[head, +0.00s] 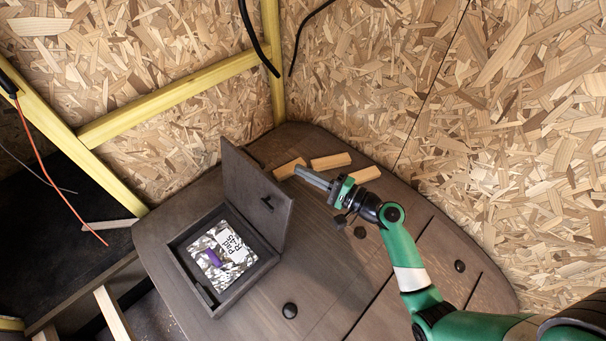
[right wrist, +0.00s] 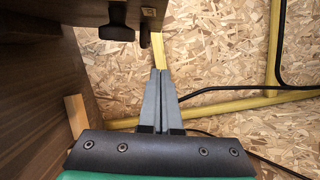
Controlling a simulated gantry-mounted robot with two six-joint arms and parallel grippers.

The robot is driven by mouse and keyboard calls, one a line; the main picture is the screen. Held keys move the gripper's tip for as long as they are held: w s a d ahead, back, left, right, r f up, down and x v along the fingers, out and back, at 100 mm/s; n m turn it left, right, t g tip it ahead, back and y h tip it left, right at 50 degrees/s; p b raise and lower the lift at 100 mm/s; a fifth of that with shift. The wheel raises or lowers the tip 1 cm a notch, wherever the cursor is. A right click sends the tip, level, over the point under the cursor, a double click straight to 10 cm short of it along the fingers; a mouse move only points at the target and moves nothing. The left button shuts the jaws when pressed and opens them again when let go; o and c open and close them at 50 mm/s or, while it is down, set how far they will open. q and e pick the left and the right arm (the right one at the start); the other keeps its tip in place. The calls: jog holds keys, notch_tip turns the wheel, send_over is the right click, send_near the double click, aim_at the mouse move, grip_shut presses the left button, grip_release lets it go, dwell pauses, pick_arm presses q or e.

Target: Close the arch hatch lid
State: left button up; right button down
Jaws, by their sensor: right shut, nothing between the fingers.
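The arch hatch lid (head: 255,190) stands open, roughly upright, along the right side of the hatch opening (head: 185,262) in the dark wheel arch (head: 330,270). A small dark latch or handle (head: 267,203) shows on the lid. In the opening lies a silvery packet with a white label (head: 232,247) and a purple item (head: 213,258). My right gripper (head: 302,172) is shut and empty, just beyond the lid's upper edge on its right side; contact cannot be told. In the right wrist view its closed fingers (right wrist: 160,75) show next to dark panelling. My left gripper is not in view.
Several light wood blocks (head: 330,161) lie on the arch beside my right gripper. Round black knobs (head: 289,310) dot the arch top. Chipboard walls (head: 510,100) and yellow beams (head: 170,98) bound the back. The arch top in front of the lid is clear.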

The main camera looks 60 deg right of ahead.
jog(key=w+a+r+p, duration=0.1)
jog(key=w+a, duration=0.3)
jog(key=w, duration=0.3)
jog(key=shift+w+a+r, duration=0.2)
jog(key=shift+w+r, duration=0.05)
jog(key=shift+w, duration=0.1)
